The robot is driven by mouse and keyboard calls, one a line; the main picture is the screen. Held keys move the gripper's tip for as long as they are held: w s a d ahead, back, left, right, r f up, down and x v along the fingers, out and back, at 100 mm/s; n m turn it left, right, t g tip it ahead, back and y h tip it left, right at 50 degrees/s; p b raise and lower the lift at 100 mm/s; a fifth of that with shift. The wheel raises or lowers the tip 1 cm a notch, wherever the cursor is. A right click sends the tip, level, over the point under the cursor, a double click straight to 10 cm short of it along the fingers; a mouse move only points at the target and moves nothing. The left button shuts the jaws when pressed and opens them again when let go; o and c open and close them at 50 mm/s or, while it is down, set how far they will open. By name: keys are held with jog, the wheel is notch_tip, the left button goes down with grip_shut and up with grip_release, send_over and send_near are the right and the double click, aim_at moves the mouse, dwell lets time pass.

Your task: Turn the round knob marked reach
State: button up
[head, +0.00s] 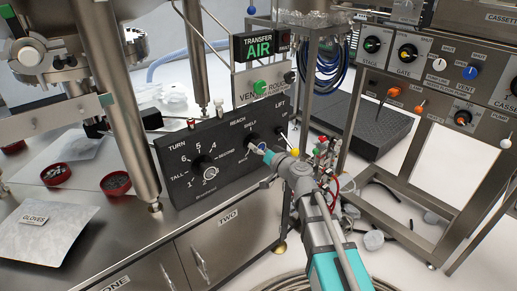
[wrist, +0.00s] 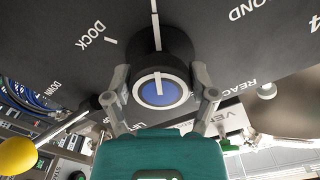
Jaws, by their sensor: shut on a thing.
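The round reach knob (head: 255,143) sits on the black sloped panel (head: 182,183) under the word REACH. In the wrist view the knob (wrist: 158,92) is black with a blue cap and a white pointer line. That line points up the picture, roughly toward a white line on the panel. My gripper (head: 267,153) is at the knob in the head view and hides part of it. In the wrist view my gripper (wrist: 160,82) has one finger on each side of the knob, shut on it.
The larger TURN knob (head: 203,166) is to the left on the same panel. A lever with a yellow ball (head: 295,152) is close beside my gripper; the ball (wrist: 17,156) also shows in the wrist view. A steel post (head: 122,110) stands left of the panel.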

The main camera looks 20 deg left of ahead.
dwell(0.3)
jog(key=o, duration=1)
jog(key=shift+o, duration=0.2)
jog(key=v, duration=1.2)
jog(key=shift+f, duration=0.15)
